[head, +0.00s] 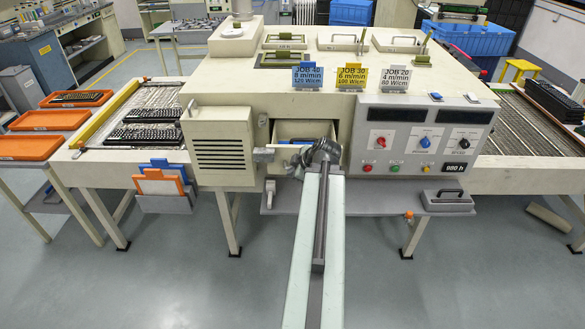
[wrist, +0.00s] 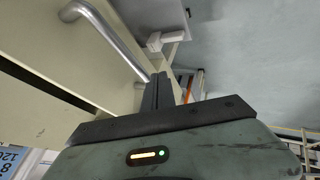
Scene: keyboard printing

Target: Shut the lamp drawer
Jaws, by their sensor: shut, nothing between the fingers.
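The lamp drawer (head: 286,131) is in the middle of the cream machine, below the job signs. In the head view its pale inside shows in an opening, with something blue in it, so it stands at least partly open. My arm hides much of its front. My gripper (wrist: 163,92) is shut and empty. In the head view my gripper (head: 296,161) is in front of the drawer area, partly hidden by my wrist. In the wrist view a curved metal handle (wrist: 110,35) on a cream panel (wrist: 75,50) lies beyond and left of my fingers. I see no clear contact.
A vented cream box (head: 219,145) stands left of the drawer, and a control panel (head: 420,140) with knobs and buttons stands right. A grey shelf (head: 375,202) runs below, with a dark-handled block (head: 447,201) on it. The floor in front is clear.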

